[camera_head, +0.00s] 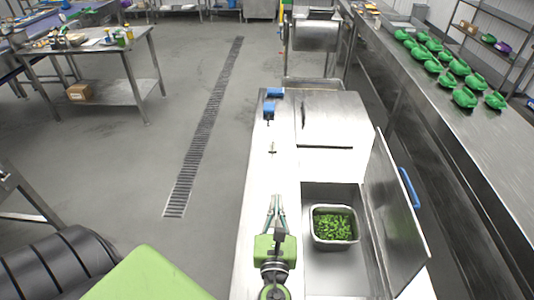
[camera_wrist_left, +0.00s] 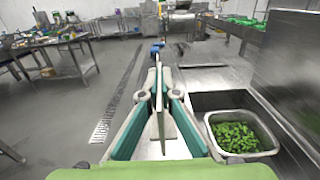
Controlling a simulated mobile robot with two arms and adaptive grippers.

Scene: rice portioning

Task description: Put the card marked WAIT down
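My left gripper (camera_head: 277,205) is above the white counter strip left of the open steel well. In the left wrist view, its teal fingers (camera_wrist_left: 158,90) close in on a thin pale card (camera_wrist_left: 158,125), which stands upright between them and shows almost edge-on. Its marking cannot be read from here. In the head view the card is too thin to make out clearly. The counter (camera_head: 270,175) below and ahead of the gripper is mostly bare. My right gripper is in neither view.
A steel pan of chopped greens (camera_head: 334,241) sits in the well, right of the gripper. A raised steel lid (camera_head: 395,215) stands along the well's right side. Blue items (camera_head: 269,109) lie on the far counter. Green bowls (camera_head: 464,97) line the right bench.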

